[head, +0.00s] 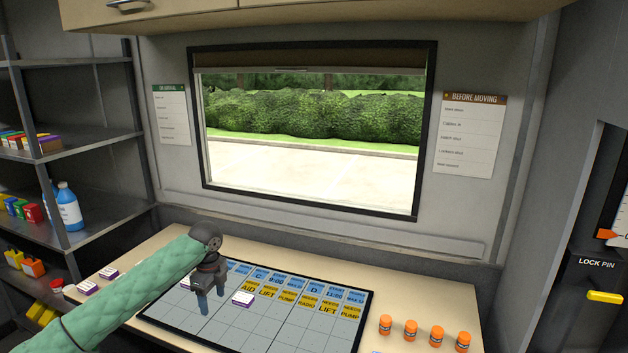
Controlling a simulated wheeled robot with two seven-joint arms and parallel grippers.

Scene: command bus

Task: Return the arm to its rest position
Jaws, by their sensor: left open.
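My left arm, in a green quilted sleeve, comes in from the lower left in the head view. My left gripper (211,304) is open and points down over the left part of the dark planning board (245,331). Nothing shows between its fingers. A small white and purple block (243,299) lies on the board just right of the gripper. The gripper and wrist hide part of the board's left columns. My right gripper is out of the view.
White and purple blocks (88,287) lie at the table's left. Metal shelves (100,140) with a blue bottle (69,208) stand at left. A lock pin panel (585,305) is at right.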

